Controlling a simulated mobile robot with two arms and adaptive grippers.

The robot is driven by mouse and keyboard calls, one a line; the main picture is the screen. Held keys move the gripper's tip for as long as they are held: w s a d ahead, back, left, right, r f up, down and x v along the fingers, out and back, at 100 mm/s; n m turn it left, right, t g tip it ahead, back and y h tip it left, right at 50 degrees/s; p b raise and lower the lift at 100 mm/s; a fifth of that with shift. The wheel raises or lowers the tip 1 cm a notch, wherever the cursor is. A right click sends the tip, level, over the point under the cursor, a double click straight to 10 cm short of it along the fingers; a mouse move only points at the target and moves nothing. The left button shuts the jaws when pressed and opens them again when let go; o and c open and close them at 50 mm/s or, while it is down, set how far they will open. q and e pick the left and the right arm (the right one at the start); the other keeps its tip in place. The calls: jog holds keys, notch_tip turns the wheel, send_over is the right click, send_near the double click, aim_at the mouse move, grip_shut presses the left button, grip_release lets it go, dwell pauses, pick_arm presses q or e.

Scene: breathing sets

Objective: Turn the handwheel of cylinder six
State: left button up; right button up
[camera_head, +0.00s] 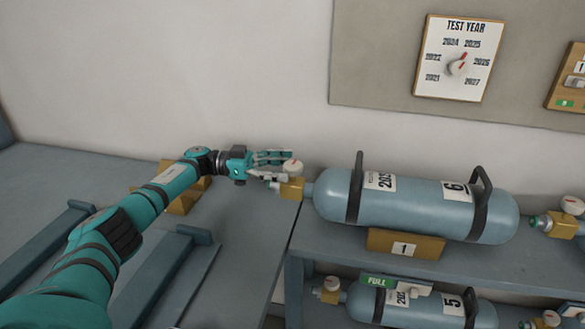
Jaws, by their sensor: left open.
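Cylinder six (430,207) is a blue-grey tank lying on its side on a shelf, with a white label "6" and two dark straps. Its brass valve (292,188) is at its left end, with a pale round gauge (292,166) above it. The handwheel (266,175) is small, pale and partly hidden by my fingers. My left gripper (270,164) is open at the valve's left side, its fingers pointing right around the handwheel area. I cannot tell whether they touch it. My right gripper is not in view.
Cylinder five (425,306) lies on the shelf below, with a green "FULL" tag (380,281). A brass plate marked 1 (405,244) is below cylinder six. A "TEST YEAR" dial board (452,58) hangs on the wall. Another valve (562,222) is at right.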

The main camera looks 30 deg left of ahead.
pick_arm(q)
jog(key=v, duration=0.9)
jog(key=shift+c, duration=0.2)
